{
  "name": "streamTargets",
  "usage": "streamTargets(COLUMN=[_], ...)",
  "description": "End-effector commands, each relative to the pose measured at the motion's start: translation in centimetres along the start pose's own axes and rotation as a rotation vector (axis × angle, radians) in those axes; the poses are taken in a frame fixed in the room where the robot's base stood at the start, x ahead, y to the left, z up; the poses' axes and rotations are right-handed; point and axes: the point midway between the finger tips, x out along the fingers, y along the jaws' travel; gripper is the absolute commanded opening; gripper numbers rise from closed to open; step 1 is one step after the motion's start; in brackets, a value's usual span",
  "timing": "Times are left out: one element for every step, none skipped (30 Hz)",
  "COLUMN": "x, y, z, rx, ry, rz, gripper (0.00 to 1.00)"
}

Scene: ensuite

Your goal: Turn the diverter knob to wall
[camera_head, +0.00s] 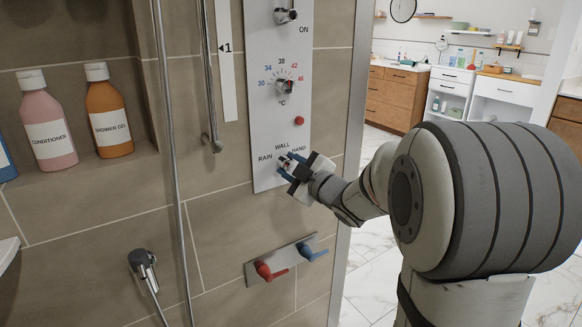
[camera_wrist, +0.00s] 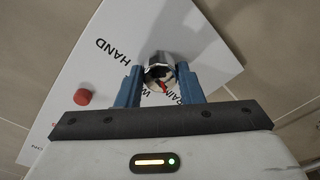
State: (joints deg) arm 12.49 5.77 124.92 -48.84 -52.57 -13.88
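The diverter knob (camera_wrist: 160,72) is a small chrome knob low on the white shower panel (camera_head: 265,140), among the labels RAIN, WALL and HAND. It also shows between my fingers in the head view (camera_head: 286,164). A red mark on it points toward the lower edge of the wrist view, near the partly hidden WALL and RAIN lettering; its exact setting is unclear. My gripper (camera_wrist: 160,80) is at the panel with its two blue fingers on either side of the knob. Whether both fingers press on it cannot be told. My gripper is also at the panel in the head view (camera_head: 291,167).
Above is a temperature knob (camera_head: 285,86), with a red button (camera_head: 299,121) beside the panel's right edge. A chrome hose (camera_head: 173,170) hangs left. Bottles stand in the niche.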

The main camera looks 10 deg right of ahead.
Motion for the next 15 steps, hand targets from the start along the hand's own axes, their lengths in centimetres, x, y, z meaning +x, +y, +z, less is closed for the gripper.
streamTargets(x=[-0.01,-0.01,-0.01,-0.01,-0.01,-0.01,-0.01,-0.01,-0.01,-0.01,-0.01,-0.01,-0.01,-0.01,-0.01], y=[0.00,0.00,0.00,0.00,0.00,0.00,-0.01,-0.01,-0.01,-0.01,-0.01,0.00,0.00,0.00,0.01], z=[0.00,0.00,0.00,0.00,0.00,0.00,0.00,0.00,0.00,0.00,-0.01,-0.01,-0.02,-0.02,-0.03], rx=[0.000,0.000,0.000,0.000,0.000,0.000,0.000,0.000,0.000,0.001,0.002,0.005,0.008,0.013,0.021], ry=[0.000,0.000,0.000,0.000,0.000,0.000,0.000,0.000,0.000,0.000,0.000,0.000,0.000,0.000,0.001], rz=[0.000,0.000,0.000,0.000,0.000,0.000,0.000,0.000,0.000,0.000,0.000,0.000,0.000,0.000,0.000], gripper=[0.29,0.27,0.23,0.21,0.19,0.15,0.13,0.11,0.11,0.11,0.11,0.11,0.11,0.11,0.11])
